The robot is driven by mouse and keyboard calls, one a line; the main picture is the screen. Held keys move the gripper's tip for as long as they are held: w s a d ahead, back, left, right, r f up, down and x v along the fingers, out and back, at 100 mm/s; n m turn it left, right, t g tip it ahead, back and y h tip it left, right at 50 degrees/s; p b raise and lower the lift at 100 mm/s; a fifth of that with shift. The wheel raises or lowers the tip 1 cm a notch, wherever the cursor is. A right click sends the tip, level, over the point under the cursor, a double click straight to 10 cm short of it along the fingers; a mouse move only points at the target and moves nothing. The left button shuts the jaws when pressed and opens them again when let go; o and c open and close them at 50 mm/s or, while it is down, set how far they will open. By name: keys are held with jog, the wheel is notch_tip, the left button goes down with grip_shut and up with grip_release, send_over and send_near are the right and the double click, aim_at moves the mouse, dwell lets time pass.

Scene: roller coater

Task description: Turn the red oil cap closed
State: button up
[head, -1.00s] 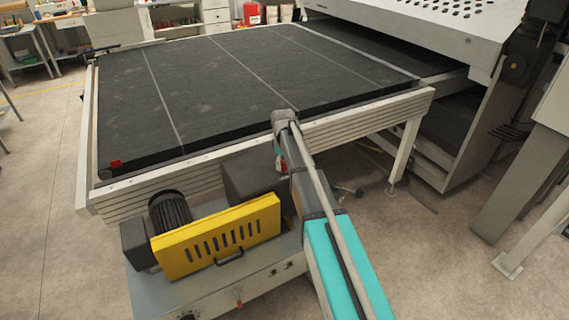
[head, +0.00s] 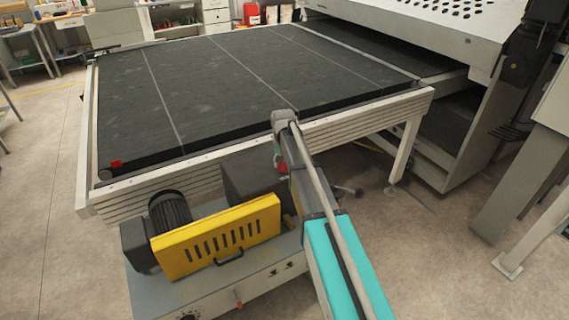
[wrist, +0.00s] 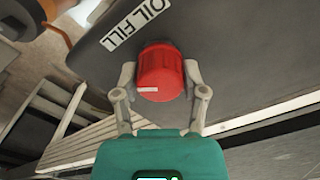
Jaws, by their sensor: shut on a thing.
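The red oil cap (wrist: 160,72) is a ribbed round knob with a white mark on its lower left face, seen in the wrist view. It sits on a dark grey housing (wrist: 225,50) beside a white "OIL FILL" label (wrist: 130,22). My gripper (wrist: 160,78) is around the cap, one finger on its left and one on its right, shut on it. In the head view a small red patch (head: 281,167) shows beside my arm, likely the cap.
A yellow slotted guard (head: 217,236) and a dark motor (head: 170,213) stand left of my arm. The wide black conveyor belt (head: 230,85) lies behind, edged by a pale ribbed frame rail (head: 370,118). Open floor (head: 440,255) is at the right.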

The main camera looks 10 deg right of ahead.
jog(key=m, duration=0.5)
jog(key=shift+w+m, duration=0.25)
jog(key=shift+m, duration=0.05)
jog(key=m, duration=0.5)
jog(key=shift+m, duration=0.4)
jog(key=o, duration=1.1)
jog(key=shift+o, duration=0.2)
jog(key=shift+s, duration=0.1)
jog(key=shift+s+r, duration=0.1)
